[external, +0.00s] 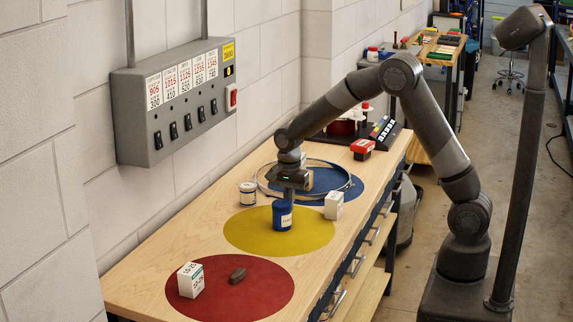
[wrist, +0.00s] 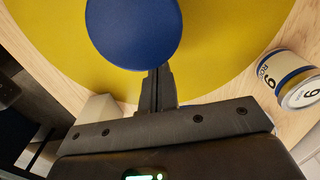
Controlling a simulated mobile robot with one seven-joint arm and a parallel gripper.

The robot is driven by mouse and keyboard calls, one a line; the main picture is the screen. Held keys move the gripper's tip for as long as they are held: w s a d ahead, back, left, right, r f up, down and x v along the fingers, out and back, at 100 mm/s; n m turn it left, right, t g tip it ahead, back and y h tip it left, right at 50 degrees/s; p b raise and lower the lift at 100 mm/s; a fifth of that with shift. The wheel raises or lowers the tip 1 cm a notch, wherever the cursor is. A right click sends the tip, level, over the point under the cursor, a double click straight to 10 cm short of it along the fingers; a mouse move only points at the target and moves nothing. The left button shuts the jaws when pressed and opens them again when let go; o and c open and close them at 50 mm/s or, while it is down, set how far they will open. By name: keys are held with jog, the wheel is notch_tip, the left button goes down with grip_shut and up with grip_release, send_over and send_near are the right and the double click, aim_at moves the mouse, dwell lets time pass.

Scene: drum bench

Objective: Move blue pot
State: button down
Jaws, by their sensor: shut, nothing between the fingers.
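The blue pot (external: 282,215) stands upright on the yellow round mat (external: 243,232) in the middle of the bench. In the wrist view its round blue lid (wrist: 133,30) fills the top centre, over the yellow mat (wrist: 225,40). My gripper (external: 288,194) is just above and behind the pot in the external view. In the wrist view my gripper's fingers (wrist: 157,88) are together, with nothing between them, beside the lid's edge. Whether the fingertips touch the pot I cannot tell.
A labelled tin (external: 247,193) stands left of my gripper, a white box (external: 333,206) to its right. A metal hoop (external: 262,184) lies around the blue mat (external: 345,190) behind. The red mat (external: 262,301) in front holds a white box (external: 190,280) and a dark block (external: 237,275).

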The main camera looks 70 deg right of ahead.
jog(key=shift+a, duration=0.8)
jog(key=a, duration=2)
jog(key=shift+a, duration=0.25)
jog(key=shift+d, duration=0.15)
